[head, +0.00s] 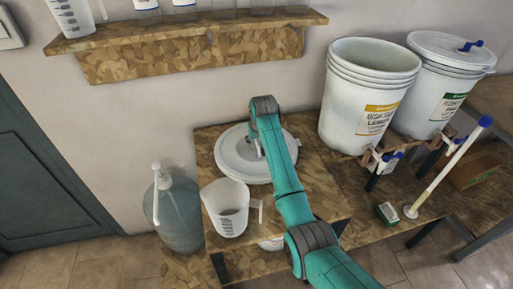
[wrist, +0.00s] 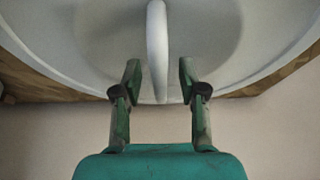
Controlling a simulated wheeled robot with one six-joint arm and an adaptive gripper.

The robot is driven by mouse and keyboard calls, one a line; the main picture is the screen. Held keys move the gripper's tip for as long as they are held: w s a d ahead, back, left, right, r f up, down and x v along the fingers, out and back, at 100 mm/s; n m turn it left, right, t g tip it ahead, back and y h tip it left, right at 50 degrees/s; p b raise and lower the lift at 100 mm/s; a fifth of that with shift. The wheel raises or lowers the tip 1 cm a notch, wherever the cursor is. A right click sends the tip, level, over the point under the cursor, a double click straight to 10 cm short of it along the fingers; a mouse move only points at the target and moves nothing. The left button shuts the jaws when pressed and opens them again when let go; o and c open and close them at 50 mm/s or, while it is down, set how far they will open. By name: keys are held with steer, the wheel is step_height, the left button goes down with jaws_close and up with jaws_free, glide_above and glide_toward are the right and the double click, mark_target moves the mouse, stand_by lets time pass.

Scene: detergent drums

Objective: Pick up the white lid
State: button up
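The round white lid (head: 238,165) lies flat on the wooden surface, partly behind my arm in the head view. In the wrist view, the lid (wrist: 75,40) fills the upper part, and its upright white handle (wrist: 157,50) runs down the middle. My gripper (wrist: 158,80) is open, with one finger on each side of the handle's line. A gap shows between each finger and the handle. In the head view, my wrist is over the lid and hides the fingertips.
A measuring jug (head: 227,207) stands just in front of the lid. A bluish pump bottle (head: 178,215) is at left. An open white drum (head: 365,95) and a lidded drum (head: 438,85) stand at right. A wooden shelf (head: 190,50) hangs on the wall behind.

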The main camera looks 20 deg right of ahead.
jaws_close()
